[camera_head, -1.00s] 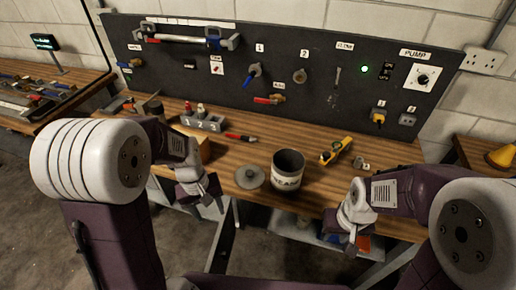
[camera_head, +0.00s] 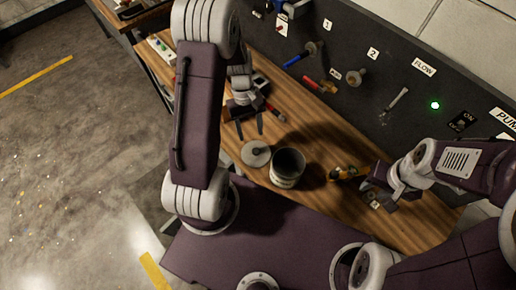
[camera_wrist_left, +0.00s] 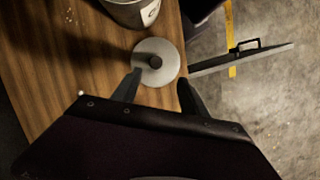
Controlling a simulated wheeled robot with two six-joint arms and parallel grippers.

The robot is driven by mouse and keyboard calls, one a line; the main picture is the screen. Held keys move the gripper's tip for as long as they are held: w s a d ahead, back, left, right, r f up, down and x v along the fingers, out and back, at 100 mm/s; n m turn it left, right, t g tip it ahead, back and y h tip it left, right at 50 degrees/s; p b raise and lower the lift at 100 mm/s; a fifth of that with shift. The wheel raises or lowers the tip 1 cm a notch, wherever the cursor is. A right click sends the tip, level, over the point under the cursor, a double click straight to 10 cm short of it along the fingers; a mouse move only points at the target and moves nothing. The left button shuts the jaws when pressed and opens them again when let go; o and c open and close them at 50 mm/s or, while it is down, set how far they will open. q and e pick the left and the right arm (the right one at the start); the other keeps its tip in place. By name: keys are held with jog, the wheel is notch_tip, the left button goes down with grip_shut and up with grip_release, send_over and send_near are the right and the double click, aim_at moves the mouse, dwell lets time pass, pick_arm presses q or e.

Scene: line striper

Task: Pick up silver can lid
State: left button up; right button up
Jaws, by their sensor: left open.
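The silver can lid (camera_head: 250,158), a round grey disc with a dark knob, lies flat on the wooden bench beside the open can (camera_head: 286,181). It also shows in the left wrist view (camera_wrist_left: 145,73), just ahead of my fingers. My left gripper (camera_head: 251,132) is open and empty behind the lid in the head view, its fingers pointing toward it. In the left wrist view, its fingertips (camera_wrist_left: 157,82) are spread to either side of the lid's near edge. Whether they touch the lid is unclear. My right gripper (camera_head: 373,194) is over the bench right of the can; its jaw opening is unclear.
A yellow tool (camera_head: 346,173) lies on the bench between the can and my right gripper. A red tool (camera_head: 275,112) lies beside my left gripper. The dark tool board (camera_head: 390,65) stands along the back. The bench's front edge is close to the lid.

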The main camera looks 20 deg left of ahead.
aim_at(256, 151)
pick_arm(q)
jog(key=x, duration=0.3)
jog(key=shift+w+d+f+p, duration=0.15)
jog(key=shift+d+f+p, duration=0.15)
jog(key=shift+d+p, duration=0.1)
jog(key=shift+w+f, duration=0.1)
jog(key=shift+f, duration=0.25)
jog(key=x, duration=0.2)
jog(key=p+x, duration=0.1)
jog(key=x, duration=0.1)
jog(key=shift+s, duration=0.3)
jog(key=shift+d+f, duration=0.15)
jog(key=shift+f, duration=0.2)
jog(key=shift+w+d, duration=0.1)
jog(key=shift+w, duration=0.1)
jog(key=shift+s, duration=0.1)
grip_shut()
pick_arm(e)
jog(key=shift+w+d+r, duration=0.1)
jog(key=shift+d+r, duration=0.05)
jog(key=shift+r, duration=0.8)
